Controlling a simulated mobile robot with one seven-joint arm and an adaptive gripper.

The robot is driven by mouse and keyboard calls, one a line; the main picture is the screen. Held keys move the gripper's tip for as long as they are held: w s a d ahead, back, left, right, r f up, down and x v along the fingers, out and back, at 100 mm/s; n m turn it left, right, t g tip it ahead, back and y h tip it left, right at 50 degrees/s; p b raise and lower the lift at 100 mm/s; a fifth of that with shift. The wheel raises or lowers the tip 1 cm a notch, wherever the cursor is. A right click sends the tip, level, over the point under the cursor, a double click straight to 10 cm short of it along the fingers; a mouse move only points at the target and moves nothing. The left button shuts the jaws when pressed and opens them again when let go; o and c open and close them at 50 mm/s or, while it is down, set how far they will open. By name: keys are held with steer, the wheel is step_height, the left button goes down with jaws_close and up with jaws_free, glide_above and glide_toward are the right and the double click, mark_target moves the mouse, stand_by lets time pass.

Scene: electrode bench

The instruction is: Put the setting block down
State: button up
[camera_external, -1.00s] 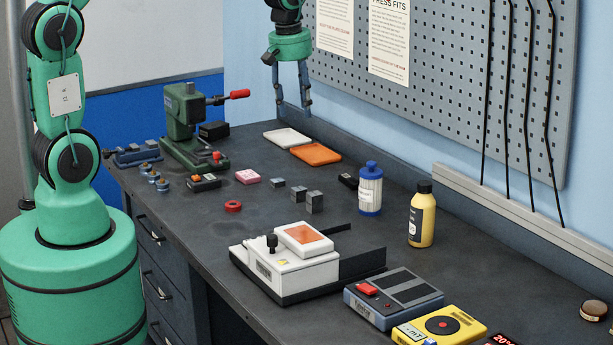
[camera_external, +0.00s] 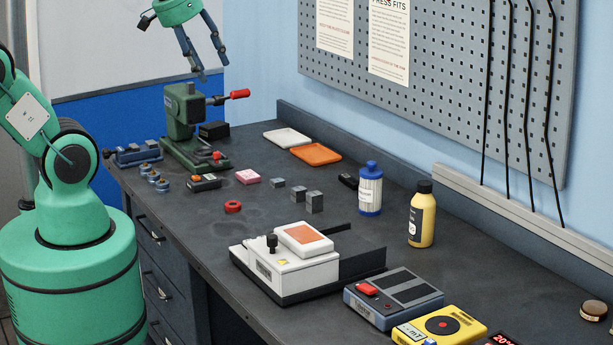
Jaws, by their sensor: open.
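Several grey blocks stand on the bench top: a small low one (camera_external: 278,183), a middle one (camera_external: 298,193) and a taller one (camera_external: 314,202). I cannot tell which of these is the setting block. All of them rest on the dark surface, far from my gripper.
A white tray (camera_external: 287,138) and an orange tray (camera_external: 316,152) lie at the back. A pink block (camera_external: 247,177) and a red ring (camera_external: 233,207) lie near the grey blocks. A white device (camera_external: 290,268), a blue-capped bottle (camera_external: 370,190) and a yellow bottle (camera_external: 421,218) stand further right.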

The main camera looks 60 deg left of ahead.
steer(key=s, duration=0.1)
steer(key=s+m, duration=0.1)
steer(key=s, duration=0.1)
steer(key=s+m, duration=0.1)
steer(key=shift+s+d+f+t, duration=0.2)
steer(key=shift+s+d+t, duration=0.05)
steer(key=shift+d+t, duration=0.05)
steer(key=shift+f, duration=0.1)
step_height(320, 180, down, 3)
steer(key=b, duration=0.3)
steer(key=shift+f+b, duration=0.2)
steer(key=shift+b, duration=0.15)
stand_by(1.0)
